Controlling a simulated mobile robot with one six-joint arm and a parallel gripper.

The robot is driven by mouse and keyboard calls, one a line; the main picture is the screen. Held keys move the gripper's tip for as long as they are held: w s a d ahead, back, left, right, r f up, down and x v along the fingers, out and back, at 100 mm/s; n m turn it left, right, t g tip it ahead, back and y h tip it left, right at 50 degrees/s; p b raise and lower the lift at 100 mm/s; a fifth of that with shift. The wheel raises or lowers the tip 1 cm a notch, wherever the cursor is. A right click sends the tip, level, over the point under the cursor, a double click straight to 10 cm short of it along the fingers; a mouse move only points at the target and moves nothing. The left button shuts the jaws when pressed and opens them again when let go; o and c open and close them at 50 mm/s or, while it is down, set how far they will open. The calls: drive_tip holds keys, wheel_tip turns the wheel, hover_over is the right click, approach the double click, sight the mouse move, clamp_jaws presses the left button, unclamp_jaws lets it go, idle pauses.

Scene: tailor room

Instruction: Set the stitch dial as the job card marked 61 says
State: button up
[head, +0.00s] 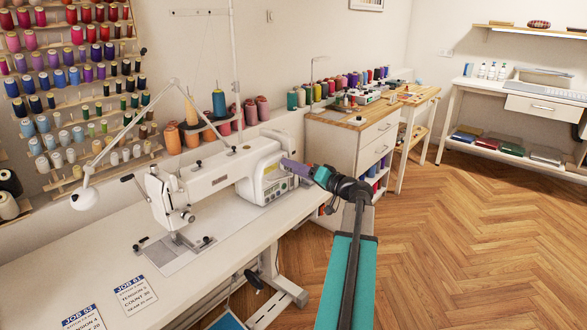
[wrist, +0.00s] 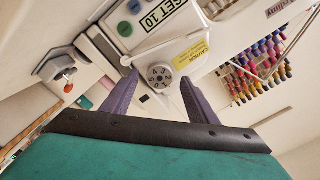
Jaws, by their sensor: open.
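The white sewing machine (head: 215,185) stands on the table in the head view. My gripper (head: 289,165) is at the right end of its housing, purple fingers pointing at it. In the wrist view the picture is tilted, and a small round grey dial with dark dots (wrist: 160,75) shows between the open fingertips of my gripper (wrist: 160,80); whether they touch it I cannot tell. One job card (head: 134,294) looks marked 51 or 61; the other (head: 84,318) looks like 53 or 63. Their smaller lines are hard to read.
A yellow caution label (wrist: 191,52) and green and blue buttons (wrist: 125,28) are close to the dial. A white lamp (head: 85,197) stands on the table's left. Thread racks (head: 75,95) line the wall. The wooden floor (head: 470,230) at right is clear.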

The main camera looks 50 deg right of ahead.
drive_tip(key=shift+w, duration=0.5)
drive_tip(key=c, duration=1.1)
drive_tip(key=shift+o, duration=0.2)
